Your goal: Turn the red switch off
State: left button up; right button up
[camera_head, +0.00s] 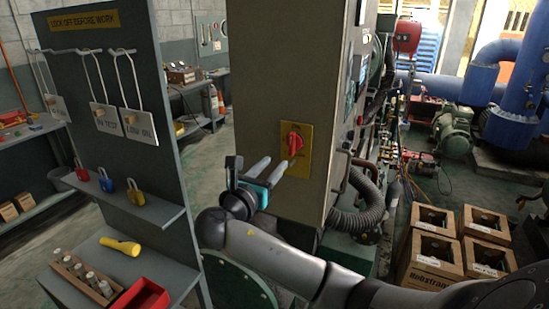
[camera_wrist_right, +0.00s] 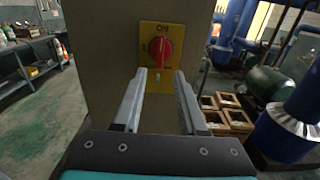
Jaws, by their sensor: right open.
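The red switch (camera_head: 294,142) is a rotary knob on a yellow plate (camera_head: 298,160) on the front of a tall grey-beige cabinet (camera_head: 268,60). In the right wrist view the red switch (camera_wrist_right: 159,50) sits upright on its plate, below the lettering "ON". My right gripper (camera_head: 271,169) is open and empty, just in front of and slightly below the switch in the head view. In the wrist view its two fingers (camera_wrist_right: 158,85) point toward the plate, one to each side of the knob and lower than it. I cannot see contact. My left gripper is not in view.
A lockout board (camera_head: 110,70) with hanging tags stands at left. Its shelf holds padlocks (camera_head: 106,180); a yellow flashlight (camera_head: 121,246) and red bin (camera_head: 141,296) lie below. Wooden crates (camera_head: 432,255) stand on the floor at right. A ribbed hose (camera_head: 360,205) runs beside the cabinet.

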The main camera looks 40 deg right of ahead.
aim_at(291, 147)
jog(key=b+x, duration=0.7)
jog(key=x, duration=0.2)
jog(key=shift+s+f+b, duration=0.1)
jog(key=shift+b, duration=0.2)
jog(key=shift+d, duration=0.2)
jog(key=shift+c, duration=1.1)
grip_shut()
jog(key=shift+a+n+p, duration=0.1)
jog(key=shift+n+p, duration=1.9)
jog(key=shift+p, duration=3.4)
